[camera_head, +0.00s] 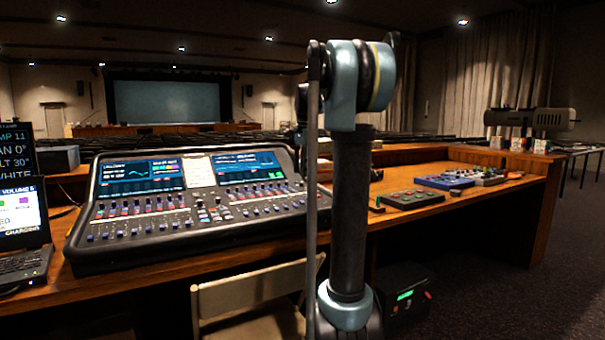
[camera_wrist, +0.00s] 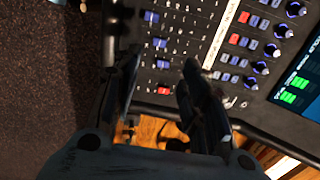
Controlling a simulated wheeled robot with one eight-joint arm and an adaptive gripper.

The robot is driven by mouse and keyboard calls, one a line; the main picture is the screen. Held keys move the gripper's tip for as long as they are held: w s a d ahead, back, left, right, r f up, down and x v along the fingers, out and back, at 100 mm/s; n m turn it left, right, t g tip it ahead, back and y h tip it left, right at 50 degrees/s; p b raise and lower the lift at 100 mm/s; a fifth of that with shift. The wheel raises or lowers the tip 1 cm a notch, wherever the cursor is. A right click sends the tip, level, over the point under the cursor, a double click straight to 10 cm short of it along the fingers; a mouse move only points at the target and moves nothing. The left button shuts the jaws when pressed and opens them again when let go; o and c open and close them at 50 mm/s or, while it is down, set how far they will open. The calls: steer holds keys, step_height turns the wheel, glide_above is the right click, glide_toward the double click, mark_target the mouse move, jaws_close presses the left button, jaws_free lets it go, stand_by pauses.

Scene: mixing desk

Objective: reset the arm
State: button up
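My arm stands upright in the middle of the head view, in front of the wooden desk (camera_head: 480,203). My gripper (camera_wrist: 162,65) shows in the wrist view with its two dark fingers apart and nothing between them. It hangs above the edge of the mixing console (camera_wrist: 205,30), whose knobs and buttons lie beyond the fingertips. I cannot tell whether the fingers touch the console. In the head view the console (camera_head: 165,225) lies left of my arm with its screens lit. I cannot make out the gripper there, as the arm hides that area.
A laptop (camera_head: 22,262) and a dark monitor (camera_head: 18,150) stand at the left. A chair (camera_head: 250,295) is below the desk front. Small control boxes (camera_head: 408,199) lie on the desk to the right. A spotlight (camera_head: 530,118) is at the far right. Carpet (camera_head: 500,305) is clear at lower right.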

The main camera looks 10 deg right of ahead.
steer(key=s+a+f+n, duration=0.1)
steer(key=s+f+n, duration=0.6)
steer(key=s+f, duration=0.8)
steer(key=s+a+f+n+t, duration=0.1)
steer(key=s+f+n, duration=0.6)
steer(key=s+f, duration=0.8)
steer(key=s, duration=0.8)
steer(key=shift+n, duration=0.3)
steer(key=shift+a, duration=0.1)
steer(key=shift+w+f, duration=0.15)
steer(key=shift+w, duration=0.3)
